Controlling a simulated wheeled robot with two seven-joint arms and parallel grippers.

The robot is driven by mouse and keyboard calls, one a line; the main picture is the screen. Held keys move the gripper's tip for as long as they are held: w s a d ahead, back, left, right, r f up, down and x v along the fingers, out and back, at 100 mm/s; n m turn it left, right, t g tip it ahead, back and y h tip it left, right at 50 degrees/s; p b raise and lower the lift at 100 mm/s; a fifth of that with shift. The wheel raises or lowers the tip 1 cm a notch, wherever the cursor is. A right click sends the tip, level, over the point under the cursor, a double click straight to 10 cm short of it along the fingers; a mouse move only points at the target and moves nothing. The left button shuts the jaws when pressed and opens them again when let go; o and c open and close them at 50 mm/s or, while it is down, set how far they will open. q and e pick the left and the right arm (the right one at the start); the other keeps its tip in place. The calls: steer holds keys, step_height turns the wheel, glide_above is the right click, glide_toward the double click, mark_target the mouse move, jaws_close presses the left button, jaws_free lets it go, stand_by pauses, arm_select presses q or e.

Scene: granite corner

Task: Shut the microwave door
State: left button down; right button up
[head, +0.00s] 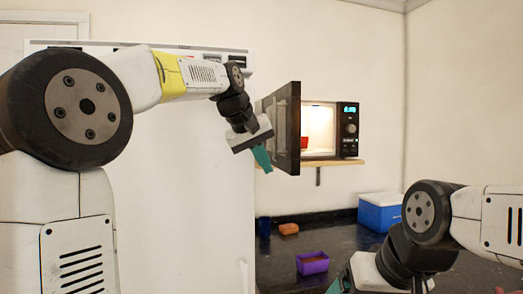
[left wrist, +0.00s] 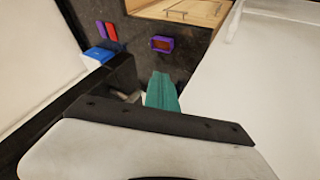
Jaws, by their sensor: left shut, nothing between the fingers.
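The microwave (head: 348,128) is on a wall shelf in the middle of the head view. Its dark door (head: 286,130) stands wide open, swung out toward me on the left side. The lit inside shows, with a small red thing (head: 304,143) in it. My left gripper (head: 262,160) is just left of the door, pointing down, with its teal fingers shut and empty. The fingers also show in the left wrist view (left wrist: 162,92), close to a dark edge that looks like the door; I cannot tell if they touch. My right gripper (head: 336,286) shows only partly at the bottom.
The wooden shelf (head: 338,163) holds the microwave above a dark counter (head: 345,240). On the counter are a blue cooler (head: 380,214), a purple container (head: 312,263), an orange-brown item (head: 288,229) and a dark blue item (head: 263,227). A tall white cabinet (head: 190,190) stands at left.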

arm_select(q)
steer(key=shift+w+d+f, duration=0.1)
steer(key=shift+w+d, duration=0.15)
steer(key=shift+d, duration=0.45)
steer(key=shift+w+d+f, duration=0.1)
steer(key=shift+w+d, duration=0.1)
steer(key=shift+d, duration=0.45)
steer(key=shift+w+d+f, duration=0.1)
steer(key=shift+w+d, duration=0.15)
steer(key=shift+d, duration=0.45)
steer(key=shift+d, duration=0.1)
